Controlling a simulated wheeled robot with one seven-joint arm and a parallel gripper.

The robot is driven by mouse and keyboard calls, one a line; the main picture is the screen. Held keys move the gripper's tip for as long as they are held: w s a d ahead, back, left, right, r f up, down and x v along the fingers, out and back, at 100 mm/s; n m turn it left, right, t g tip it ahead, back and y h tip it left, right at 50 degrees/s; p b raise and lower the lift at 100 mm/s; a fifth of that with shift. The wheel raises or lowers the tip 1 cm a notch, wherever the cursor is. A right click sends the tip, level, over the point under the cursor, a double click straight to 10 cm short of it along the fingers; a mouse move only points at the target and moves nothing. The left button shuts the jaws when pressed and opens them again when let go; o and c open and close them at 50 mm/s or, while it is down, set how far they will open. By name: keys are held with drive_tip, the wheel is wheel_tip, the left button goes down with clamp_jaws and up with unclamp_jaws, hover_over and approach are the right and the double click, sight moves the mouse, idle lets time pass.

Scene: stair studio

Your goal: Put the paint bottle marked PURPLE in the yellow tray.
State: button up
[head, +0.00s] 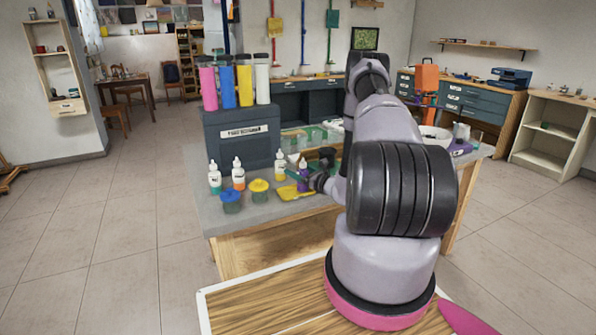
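A small bottle with purple paint (303,180) stands upright, or is held upright, near the middle of the grey-topped bench; its label is too small to read. The yellow tray (287,194) lies flat just in front of it and to its left, near the bench's front edge. Whether the bottle's base is over or behind the tray cannot be told. My gripper (312,181) is low over the bench, right at the bottle's right side. Its fingers are small and dark, partly hidden by my arm, so whether they grip the bottle is unclear.
A white-and-green bottle (215,179), an orange bottle (238,176) and a yellow-labelled bottle (279,166) stand left of the gripper. A dark box (241,140) bearing coloured bottles stands behind.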

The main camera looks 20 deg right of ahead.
drive_tip(key=shift+r, duration=0.1)
drive_tip(key=shift+s+d, duration=0.1)
drive_tip(key=shift+s, duration=0.05)
drive_tip(key=v, duration=1.2)
drive_tip(key=s+a+r+n+g+y, duration=0.35)
drive_tip(key=a+r+n+g, duration=0.25)
drive_tip(key=a+r+n, duration=0.5)
drive_tip(key=s+a+r+n+g+y, duration=0.2)
drive_tip(key=a+r+n+g+y, duration=0.3)
drive_tip(key=a+r, duration=0.65)
drive_tip(key=s+a+r+n+g+h, duration=0.2)
drive_tip(key=s+r+n+g+h, duration=0.4)
drive_tip(key=s+r, duration=0.5)
drive_tip(key=s+d+r+n+t+h, duration=0.3)
drive_tip(key=s+r+n+t+h, duration=0.2)
drive_tip(key=s+r, duration=0.4)
drive_tip(key=shift+d+n+t+h, duration=0.4)
drive_tip(key=shift+t+h, duration=0.45)
drive_tip(key=shift+t, duration=0.25)
